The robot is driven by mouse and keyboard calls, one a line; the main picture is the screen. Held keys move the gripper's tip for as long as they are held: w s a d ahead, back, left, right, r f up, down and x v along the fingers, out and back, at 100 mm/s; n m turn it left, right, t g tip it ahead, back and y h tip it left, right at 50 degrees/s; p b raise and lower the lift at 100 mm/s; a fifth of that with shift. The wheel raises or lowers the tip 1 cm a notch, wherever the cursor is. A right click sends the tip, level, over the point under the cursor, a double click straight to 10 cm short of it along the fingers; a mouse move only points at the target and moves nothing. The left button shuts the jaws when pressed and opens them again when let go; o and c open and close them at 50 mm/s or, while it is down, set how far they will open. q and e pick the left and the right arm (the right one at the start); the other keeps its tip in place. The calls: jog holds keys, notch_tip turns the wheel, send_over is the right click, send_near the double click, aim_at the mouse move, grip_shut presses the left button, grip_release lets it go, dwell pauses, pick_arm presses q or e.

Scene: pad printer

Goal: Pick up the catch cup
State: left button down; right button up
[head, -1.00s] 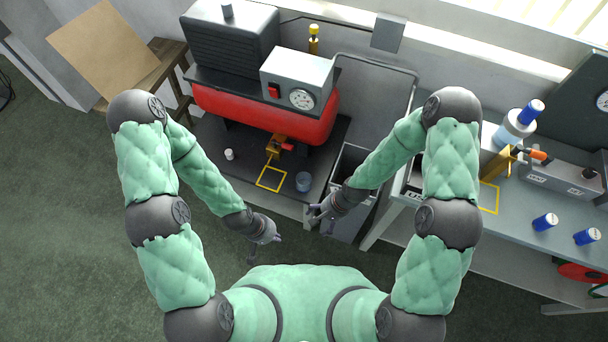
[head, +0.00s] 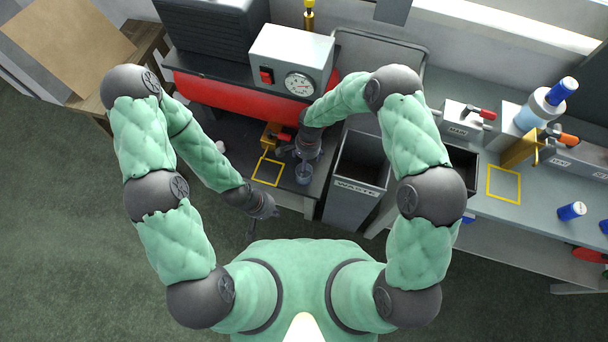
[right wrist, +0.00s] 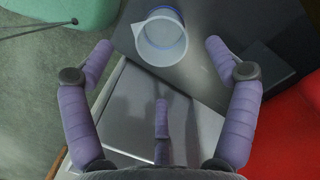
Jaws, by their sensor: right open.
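The catch cup (head: 303,175) is a small translucent grey-blue cup. It stands upright on the dark bench top, right of the yellow outlined square. In the right wrist view the cup (right wrist: 161,38) shows a blue band and a small spout, with its mouth towards the camera. My right gripper (head: 306,155) is open and empty, above and close to the cup. In the wrist view its fingers (right wrist: 155,75) are spread wide, with the cup beyond and between their tips. I see no contact. My left gripper (head: 262,218) hangs in front of the bench, empty, its fingers apart.
The red tank (head: 235,97) and the gauge box (head: 290,58) stand behind the cup. A brass valve with a red lever (head: 275,137) is at its left. The waste bin (head: 352,203) stands right of the bench. A grey side table (head: 480,225) is further right.

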notch_tip(320, 180, down, 7)
jog(key=shift+s+a+r+b, duration=0.15)
jog(key=shift+r+b, duration=0.05)
jog(key=shift+b, duration=1)
jog(key=shift+r, duration=0.1)
jog(key=c, duration=1)
